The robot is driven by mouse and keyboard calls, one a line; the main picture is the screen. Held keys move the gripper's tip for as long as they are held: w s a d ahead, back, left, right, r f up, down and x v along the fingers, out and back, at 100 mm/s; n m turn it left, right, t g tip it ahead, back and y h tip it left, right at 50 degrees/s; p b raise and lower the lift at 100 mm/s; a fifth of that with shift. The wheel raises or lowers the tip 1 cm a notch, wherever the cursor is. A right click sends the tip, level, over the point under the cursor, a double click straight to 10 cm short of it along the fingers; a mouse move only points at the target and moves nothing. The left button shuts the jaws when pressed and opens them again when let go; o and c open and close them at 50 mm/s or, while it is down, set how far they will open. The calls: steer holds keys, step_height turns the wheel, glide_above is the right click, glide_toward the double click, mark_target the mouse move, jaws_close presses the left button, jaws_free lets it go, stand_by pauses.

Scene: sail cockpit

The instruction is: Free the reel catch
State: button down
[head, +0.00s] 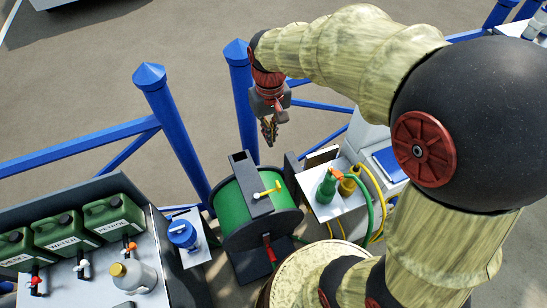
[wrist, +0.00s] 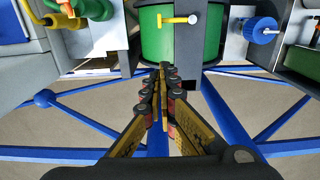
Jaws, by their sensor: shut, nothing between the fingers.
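A green reel (head: 232,212) sits between dark side plates in the lower middle of the head view. A dark bracket (head: 247,178) runs over it, with a yellow lever (head: 264,190) on it. A red lever (head: 268,248) is on the reel's near side. I cannot tell which lever is the catch. My gripper (head: 269,132) is shut and empty, above and beyond the reel, apart from it. In the wrist view, the shut fingertips (wrist: 164,72) point toward the green drum (wrist: 158,42); the yellow lever (wrist: 182,20) shows beyond them. The red lever is hidden there.
Blue railing posts (head: 172,120) stand behind the reel. Left is a shelf with green canisters (head: 114,215) and a grey bottle (head: 133,274). A blue device (head: 183,234) stands left of the reel; a green fitting (head: 326,188) with hoses stands right.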

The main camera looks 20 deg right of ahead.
steer(key=w+f+g+p, duration=0.2)
steer(key=w+f+p, duration=0.2)
steer(key=f, duration=0.2)
steer(key=shift+w+d+f+g+p, duration=0.15)
steer(key=shift+w+f+g+p, duration=0.05)
steer(key=shift+w+g+p, duration=0.2)
steer(key=s+f, duration=0.6)
steer(key=f, duration=0.3)
steer(key=shift+s+f+b, duration=0.2)
steer(key=shift+f+b, duration=0.1)
steer(key=shift+b, duration=0.15)
steer(key=shift+s, duration=0.1)
